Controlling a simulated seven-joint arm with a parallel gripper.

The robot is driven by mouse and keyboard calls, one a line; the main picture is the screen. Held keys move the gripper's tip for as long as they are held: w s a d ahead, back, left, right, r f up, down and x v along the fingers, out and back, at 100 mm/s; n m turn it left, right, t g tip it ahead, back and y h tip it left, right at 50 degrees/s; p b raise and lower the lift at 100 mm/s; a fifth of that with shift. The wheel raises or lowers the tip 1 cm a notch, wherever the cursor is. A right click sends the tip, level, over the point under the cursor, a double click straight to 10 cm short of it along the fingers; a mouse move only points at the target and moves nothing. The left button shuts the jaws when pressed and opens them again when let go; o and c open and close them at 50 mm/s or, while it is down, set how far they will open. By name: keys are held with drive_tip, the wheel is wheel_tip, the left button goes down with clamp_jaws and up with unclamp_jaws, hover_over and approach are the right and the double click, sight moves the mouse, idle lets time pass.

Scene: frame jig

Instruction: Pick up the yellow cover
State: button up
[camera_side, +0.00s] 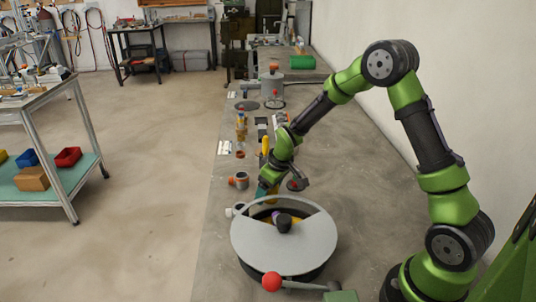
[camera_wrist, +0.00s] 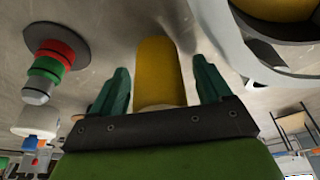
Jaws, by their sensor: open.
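A yellow piece with a rounded end, which looks like the yellow cover (camera_wrist: 158,68), lies between the two dark green fingers of my gripper (camera_wrist: 164,70) in the wrist view. The fingers are open, with a gap on both sides of it. Its lower end is hidden by my gripper's palm. In the side view my gripper (camera_side: 264,189) is low over the bench, just behind the round pot. A yellow shape (camera_side: 265,145) shows there beside my wrist; I cannot tell if it is the same piece.
The round grey pot (camera_side: 270,246) with a partly open lid stands close in front, and its rim shows in the wrist view (camera_wrist: 222,35). Something yellow (camera_wrist: 275,8) is inside it. A stack of coloured rings (camera_wrist: 50,65) stands left. Small parts line the bench behind.

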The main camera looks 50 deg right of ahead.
drive_tip(key=c, duration=1)
wheel_tip(320, 180, up, 12)
drive_tip(key=shift+f, duration=0.2)
